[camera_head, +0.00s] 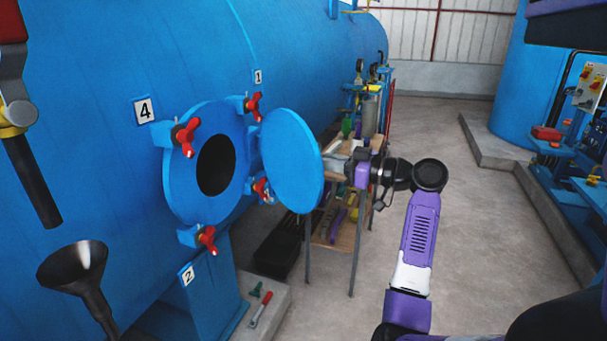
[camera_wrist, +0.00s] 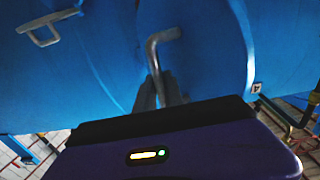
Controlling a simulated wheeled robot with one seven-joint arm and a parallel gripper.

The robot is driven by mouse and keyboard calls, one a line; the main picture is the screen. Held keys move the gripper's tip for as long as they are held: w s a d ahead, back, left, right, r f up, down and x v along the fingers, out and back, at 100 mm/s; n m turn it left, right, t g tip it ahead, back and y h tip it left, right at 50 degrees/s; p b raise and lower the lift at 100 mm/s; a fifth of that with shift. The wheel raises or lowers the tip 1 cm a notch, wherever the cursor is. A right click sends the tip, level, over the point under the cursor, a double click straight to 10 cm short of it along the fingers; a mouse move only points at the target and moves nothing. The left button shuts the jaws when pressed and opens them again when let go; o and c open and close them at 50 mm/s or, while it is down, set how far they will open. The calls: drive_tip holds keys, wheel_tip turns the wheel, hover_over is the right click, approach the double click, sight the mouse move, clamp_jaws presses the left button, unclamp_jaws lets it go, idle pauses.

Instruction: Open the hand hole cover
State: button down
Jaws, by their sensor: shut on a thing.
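The round blue hand hole cover (camera_head: 291,160) stands swung away from its flange (camera_head: 183,180) on the tank's side. The dark opening (camera_head: 215,165) is uncovered. Several red wing nuts (camera_head: 187,137) sit around the flange. My gripper (camera_head: 330,162) is on the far side of the cover, its fingertips partly hidden behind the cover's edge. In the wrist view my gripper (camera_wrist: 158,92) is shut on the cover's bent grey metal handle (camera_wrist: 160,42). The cover's blue face (camera_wrist: 205,55) fills the middle of that view.
The large blue tank (camera_head: 110,60) fills the left. A small table (camera_head: 343,238) with tools stands behind the cover, near my arm. A black crate (camera_head: 277,250) lies on the floor. A black funnel (camera_head: 72,265) is at lower left. Open floor (camera_head: 430,125) lies to the right.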

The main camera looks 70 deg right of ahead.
drive_tip(key=d+b, duration=0.2)
drive_tip(key=d, duration=0.6)
drive_tip(key=shift+s+b, duration=0.35)
drive_tip(key=shift+d, duration=0.1)
drive_tip(key=c, duration=1.7)
unclamp_jaws()
drive_tip(key=shift+c, duration=0.2)
drive_tip(key=s, duration=0.7)
drive_tip(key=shift+s, duration=0.4)
